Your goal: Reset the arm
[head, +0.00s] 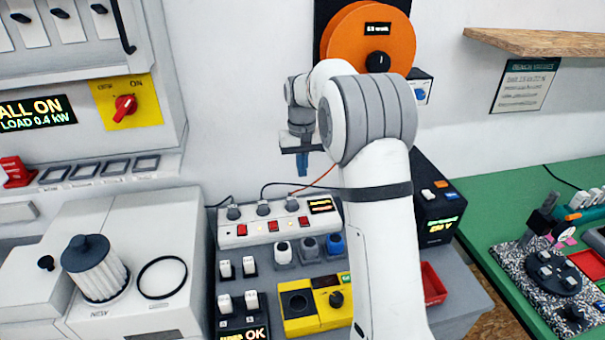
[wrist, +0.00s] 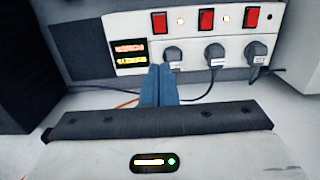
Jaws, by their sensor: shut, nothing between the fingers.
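My white and grey arm rises through the middle of the head view and bends over to the left. My gripper (head: 304,166) hangs above the back of the grey bench, pointing down. Its blue fingers are together with nothing between them. In the wrist view the closed fingers (wrist: 161,84) point at the power strip (wrist: 136,29), which has red switches and grey plugs. The power strip also shows in the head view (head: 262,233), below my gripper. The fingers look clear of it.
An orange spool (head: 340,35) hangs on the wall behind my arm. A black power unit (head: 440,215) stands right of the arm. A yellow box (head: 300,312) with a knob and several small switches sit on the bench. A green mat (head: 510,200) lies at right.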

